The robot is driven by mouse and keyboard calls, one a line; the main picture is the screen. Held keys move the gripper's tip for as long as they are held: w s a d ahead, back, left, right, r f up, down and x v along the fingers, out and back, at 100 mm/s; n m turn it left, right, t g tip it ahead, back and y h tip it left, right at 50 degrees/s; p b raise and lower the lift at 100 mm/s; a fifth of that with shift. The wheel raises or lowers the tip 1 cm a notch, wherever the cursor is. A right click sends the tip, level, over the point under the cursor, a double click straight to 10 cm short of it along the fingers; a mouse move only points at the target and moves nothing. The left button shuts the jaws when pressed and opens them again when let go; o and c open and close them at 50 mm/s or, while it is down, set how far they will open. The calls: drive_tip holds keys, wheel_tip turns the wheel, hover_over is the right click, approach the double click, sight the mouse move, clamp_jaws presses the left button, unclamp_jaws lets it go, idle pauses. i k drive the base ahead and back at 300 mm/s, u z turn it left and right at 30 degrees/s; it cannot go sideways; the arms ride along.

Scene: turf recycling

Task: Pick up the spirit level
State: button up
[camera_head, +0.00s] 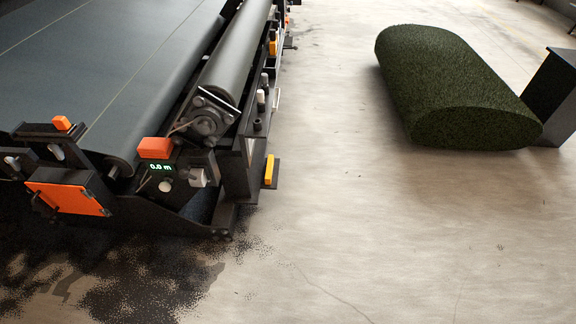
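I cannot make out a spirit level for certain in the head view. A small yellow bar (269,169) stands on a dark foot at the right side of the machine, low near the floor; it is too small to tell what it is. My gripper is not in view.
A large conveyor-like machine (110,70) with a grey roller (232,60), orange parts and a small display reading 0.0 m (160,167) fills the left. A green turf roll (450,90) lies at the upper right, beside a dark block (553,95). The concrete floor (400,240) between and in front is clear.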

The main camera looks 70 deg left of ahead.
sight(270, 164)
drive_tip(key=u, duration=0.15)
drive_tip(key=i, duration=0.75)
drive_tip(key=u, duration=1.15)
drive_tip(key=i, duration=0.8)
drive_tip(key=u, duration=0.95)
